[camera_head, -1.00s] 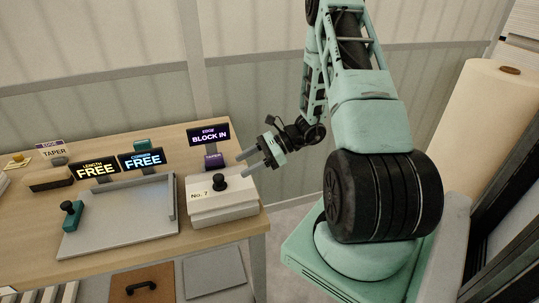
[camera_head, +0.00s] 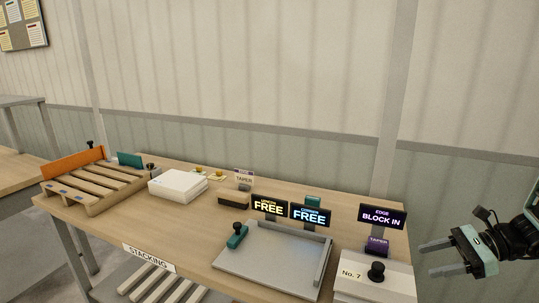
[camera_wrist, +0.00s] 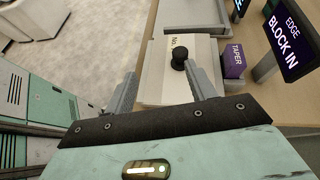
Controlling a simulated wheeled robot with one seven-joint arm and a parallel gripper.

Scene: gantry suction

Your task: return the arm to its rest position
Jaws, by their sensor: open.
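My gripper (camera_head: 446,259) is at the right edge of the head view, its two grey fingers apart and pointing left. It is empty, beside and to the right of the white No. 7 block (camera_head: 348,288) with its black knob (camera_head: 376,271). In the wrist view, the fingers of my gripper (camera_wrist: 165,92) are spread, with the No. 7 block (camera_wrist: 153,85) and its black knob (camera_wrist: 180,57) beyond and between them. The fingers look apart from the knob. Most of my arm is outside the head view.
Signs (camera_head: 382,216) stand along the back. A purple taper block (camera_head: 377,246) is behind No. 7. Floor lies right of the table.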

